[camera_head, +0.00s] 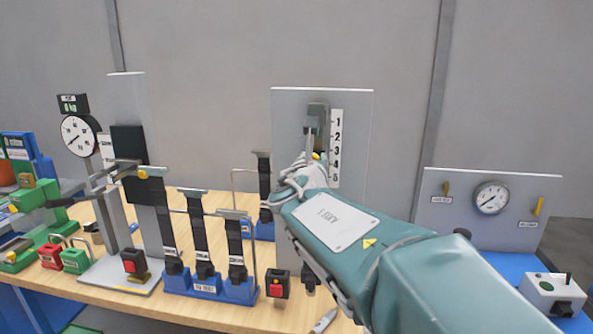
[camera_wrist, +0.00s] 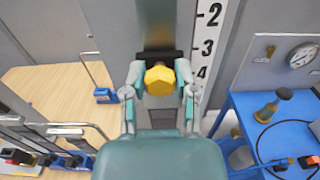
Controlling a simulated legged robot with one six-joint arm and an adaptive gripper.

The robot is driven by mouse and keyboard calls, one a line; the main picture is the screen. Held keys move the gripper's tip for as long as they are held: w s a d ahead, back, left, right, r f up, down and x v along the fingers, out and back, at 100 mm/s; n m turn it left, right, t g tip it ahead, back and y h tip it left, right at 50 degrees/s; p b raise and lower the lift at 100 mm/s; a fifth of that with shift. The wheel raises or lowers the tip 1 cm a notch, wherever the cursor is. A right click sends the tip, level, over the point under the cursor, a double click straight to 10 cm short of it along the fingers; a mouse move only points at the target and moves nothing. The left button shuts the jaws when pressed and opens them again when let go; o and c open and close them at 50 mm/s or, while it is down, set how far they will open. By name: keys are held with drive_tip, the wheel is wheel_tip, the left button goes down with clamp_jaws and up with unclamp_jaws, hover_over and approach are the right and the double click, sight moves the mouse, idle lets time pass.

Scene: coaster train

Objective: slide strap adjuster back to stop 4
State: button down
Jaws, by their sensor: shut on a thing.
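The strap adjuster, with a yellow knob (camera_wrist: 159,79) on a black slider, sits on a dark strap of the upright grey panel (camera_head: 290,115). My gripper (camera_wrist: 160,92) is shut on the yellow knob, a finger on each side. In the head view, my arm hides most of the adjuster; a bit of yellow (camera_head: 316,156) shows at my gripper (camera_head: 311,165). A white scale (camera_head: 337,148) numbered 1 to 5, top to bottom, stands right of the strap. The yellow bit appears around 3 to 4; the exact stop cannot be told.
Left on the wooden table (camera_head: 210,312) stand a strap rack with blue bases (camera_head: 205,284), a dial post (camera_head: 80,136) and red and green padlocks (camera_head: 75,260). A gauge panel (camera_head: 520,200) and a switch box (camera_head: 552,294) stand right, on a blue table. The lower panel is hidden by my arm.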

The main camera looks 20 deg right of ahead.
drive_tip(key=shift+r, duration=0.35)
drive_tip(key=shift+c, duration=1.9)
unclamp_jaws()
drive_tip(key=shift+a, duration=0.1)
drive_tip(key=v, duration=1.2)
drive_tip(key=shift+f, duration=0.1)
